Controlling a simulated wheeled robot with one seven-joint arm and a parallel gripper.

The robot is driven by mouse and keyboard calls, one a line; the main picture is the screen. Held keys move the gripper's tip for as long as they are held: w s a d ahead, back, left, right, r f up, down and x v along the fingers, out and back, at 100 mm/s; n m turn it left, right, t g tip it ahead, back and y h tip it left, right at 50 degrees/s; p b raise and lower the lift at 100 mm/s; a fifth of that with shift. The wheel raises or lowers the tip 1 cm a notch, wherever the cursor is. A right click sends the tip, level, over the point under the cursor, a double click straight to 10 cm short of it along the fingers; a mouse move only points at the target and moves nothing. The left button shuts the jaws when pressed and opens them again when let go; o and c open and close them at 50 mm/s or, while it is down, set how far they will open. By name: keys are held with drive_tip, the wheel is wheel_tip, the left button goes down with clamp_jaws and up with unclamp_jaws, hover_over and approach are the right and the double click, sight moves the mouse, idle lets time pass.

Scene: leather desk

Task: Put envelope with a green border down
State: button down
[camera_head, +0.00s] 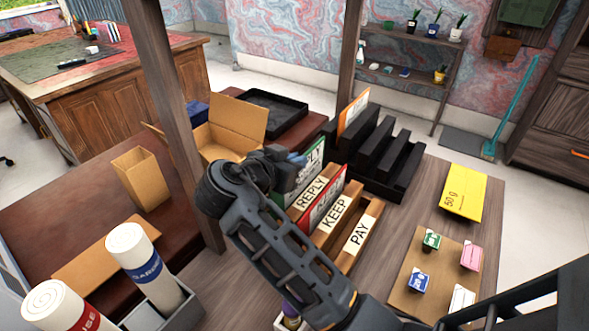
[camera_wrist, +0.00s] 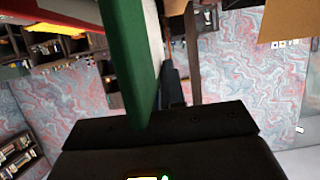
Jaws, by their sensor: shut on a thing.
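The envelope with a green border (camera_head: 314,158) stands upright at the back of the wooden letter sorter (camera_head: 338,220), behind the slot front marked REPLY. Letters ending in "PLY" show on its pale face. My gripper (camera_head: 294,160) is shut on its left edge. Its lower part is hidden behind the slot front, so I cannot tell whether it rests on the slot floor. In the wrist view the green edge (camera_wrist: 128,60) runs up from between my fingers.
A red-bordered envelope (camera_head: 328,198) stands in the sorter, which also has slots marked KEEP and PAY. A black stepped rack (camera_head: 385,165) stands behind it. An open cardboard box (camera_head: 238,120) is to the left. A wooden post (camera_head: 165,90) rises left of my gripper.

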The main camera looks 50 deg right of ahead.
drive_tip(key=shift+f, duration=1.35)
drive_tip(key=shift+f, duration=0.15)
drive_tip(key=c, duration=1.2)
unclamp_jaws()
drive_tip(key=shift+r, duration=0.2)
drive_tip(key=b+v, duration=0.2)
drive_tip(key=v, duration=1)
